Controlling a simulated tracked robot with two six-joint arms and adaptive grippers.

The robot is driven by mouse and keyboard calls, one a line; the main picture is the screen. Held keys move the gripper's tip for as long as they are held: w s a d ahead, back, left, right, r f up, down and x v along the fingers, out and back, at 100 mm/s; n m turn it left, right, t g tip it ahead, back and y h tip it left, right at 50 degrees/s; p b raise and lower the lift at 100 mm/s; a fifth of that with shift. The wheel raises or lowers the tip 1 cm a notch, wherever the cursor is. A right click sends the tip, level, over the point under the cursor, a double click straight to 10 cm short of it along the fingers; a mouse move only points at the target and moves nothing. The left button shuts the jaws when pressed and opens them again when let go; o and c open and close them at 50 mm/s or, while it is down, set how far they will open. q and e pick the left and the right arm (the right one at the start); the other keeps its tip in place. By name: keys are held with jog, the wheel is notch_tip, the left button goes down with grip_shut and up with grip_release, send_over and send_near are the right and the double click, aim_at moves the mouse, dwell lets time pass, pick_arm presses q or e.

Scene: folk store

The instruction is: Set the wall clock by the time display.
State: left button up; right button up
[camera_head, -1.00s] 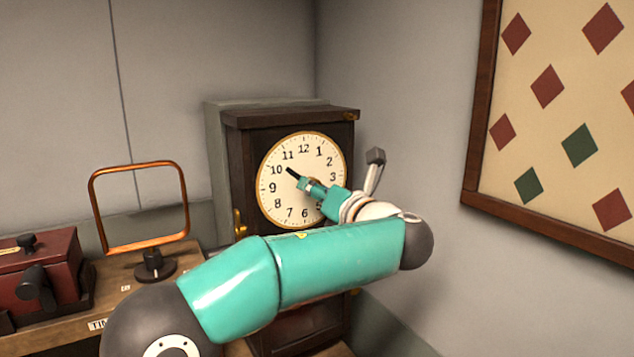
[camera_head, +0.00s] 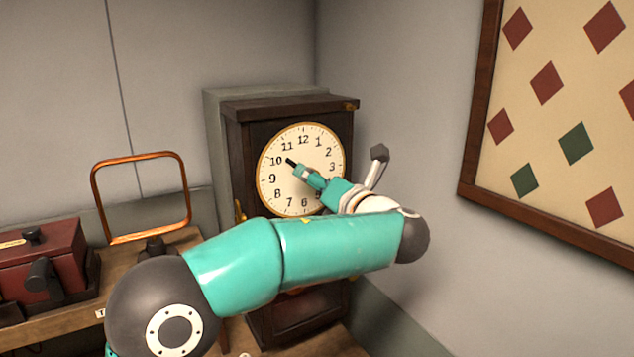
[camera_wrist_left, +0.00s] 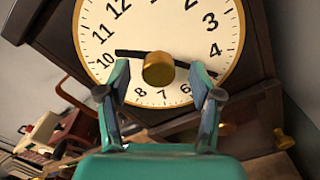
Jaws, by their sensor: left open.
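The wall clock (camera_head: 275,192) has a cream face with black numerals, a gold rim and a dark wooden case. In the left wrist view its face (camera_wrist_left: 130,35) shows a brass hub (camera_wrist_left: 158,70). A thick black hand (camera_wrist_left: 130,54) points between 10 and 11, and a thinner one (camera_wrist_left: 203,70) points near 4 to 5. My left gripper (camera_head: 303,171) is in front of the face; in its wrist view the open fingers (camera_wrist_left: 160,72) stand on either side of the hub. I cannot tell whether they touch the hands. No readable time display shows. My right gripper is out of view.
A copper-coloured frame (camera_head: 96,200) and a dark red box (camera_head: 45,255) stand on a wooden bench at the left. A framed diamond-pattern board (camera_head: 480,199) hangs on the right wall. My left arm crosses in front of the clock's lower part.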

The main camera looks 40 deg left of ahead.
pick_arm(q)
jog(key=p+v, duration=0.1)
jog(key=v, duration=0.7)
jog(key=shift+p, duration=0.3)
dwell(0.3)
dwell(0.4)
